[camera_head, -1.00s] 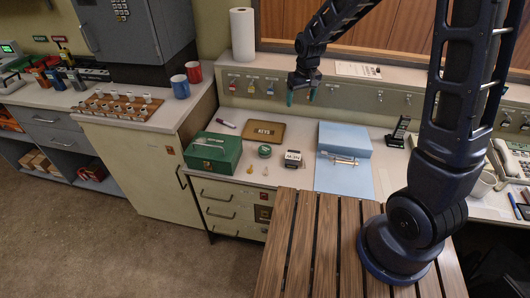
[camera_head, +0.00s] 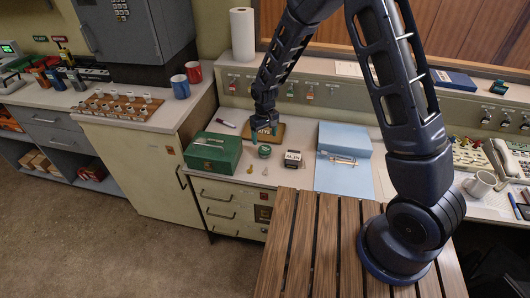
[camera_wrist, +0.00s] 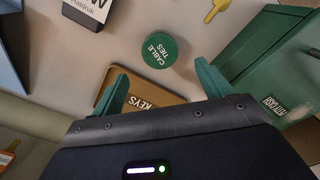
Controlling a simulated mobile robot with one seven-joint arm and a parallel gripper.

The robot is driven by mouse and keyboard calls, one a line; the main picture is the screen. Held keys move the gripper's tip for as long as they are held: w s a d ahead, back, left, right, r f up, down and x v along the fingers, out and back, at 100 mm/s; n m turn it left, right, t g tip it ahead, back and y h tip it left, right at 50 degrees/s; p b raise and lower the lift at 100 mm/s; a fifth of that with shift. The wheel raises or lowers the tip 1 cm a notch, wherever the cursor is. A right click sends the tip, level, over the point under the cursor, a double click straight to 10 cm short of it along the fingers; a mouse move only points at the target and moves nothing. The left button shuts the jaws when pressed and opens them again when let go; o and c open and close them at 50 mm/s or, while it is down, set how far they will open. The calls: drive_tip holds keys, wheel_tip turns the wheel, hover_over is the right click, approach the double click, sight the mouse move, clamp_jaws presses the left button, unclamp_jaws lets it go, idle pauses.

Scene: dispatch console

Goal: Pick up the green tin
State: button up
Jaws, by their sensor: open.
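A small round green tin (camera_head: 264,151) labelled "CABLE TIES" sits on the counter, just in front of the brown "KEYS" tray (camera_head: 277,137). In the wrist view the tin (camera_wrist: 160,49) lies just beyond the fingertips, roughly centred between them, and nothing covers its lid. My gripper (camera_head: 264,129) is open and empty, over the KEYS tray and behind the tin in the head view. In the wrist view its two teal fingers (camera_wrist: 162,77) stand apart, with part of the tray (camera_wrist: 152,106) showing between them. The fingers do not appear to touch the tin.
A green petty cash box (camera_head: 213,153) stands left of the tin. A white-labelled block (camera_head: 292,159) stands close on its right, with a blue binder (camera_head: 344,140) farther right. Hooks with tags line the ledge behind.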

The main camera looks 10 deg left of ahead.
sight(265, 149)
drive_tip(key=shift+s+d+f, duration=0.1)
drive_tip(key=shift+s+f, duration=0.05)
drive_tip(key=shift+f, duration=3.75)
drive_tip(key=shift+c, duration=0.2)
drive_tip(key=c, duration=1)
